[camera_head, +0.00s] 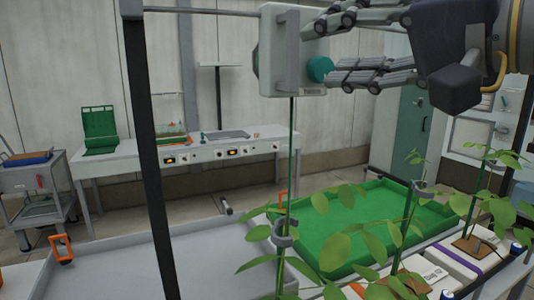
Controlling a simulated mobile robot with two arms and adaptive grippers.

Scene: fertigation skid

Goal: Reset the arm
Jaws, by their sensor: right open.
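My right arm comes in at the top right. My right gripper (332,50) is open, with one finger above the other and a gap between them. Its fingertips point left at a pale box (268,55) with a grey bracket and a round teal knob (320,69). The lower fingertip is close to the knob; I cannot tell whether it touches. Nothing shows held between the fingers. My left gripper is not in view.
Leafy plants (345,235) on green stems stand in front, near a green tray (340,215) and a grey tray (200,260). A dark upright post (145,130) crosses the left. A bench (190,155) and a cart (35,185) stand behind.

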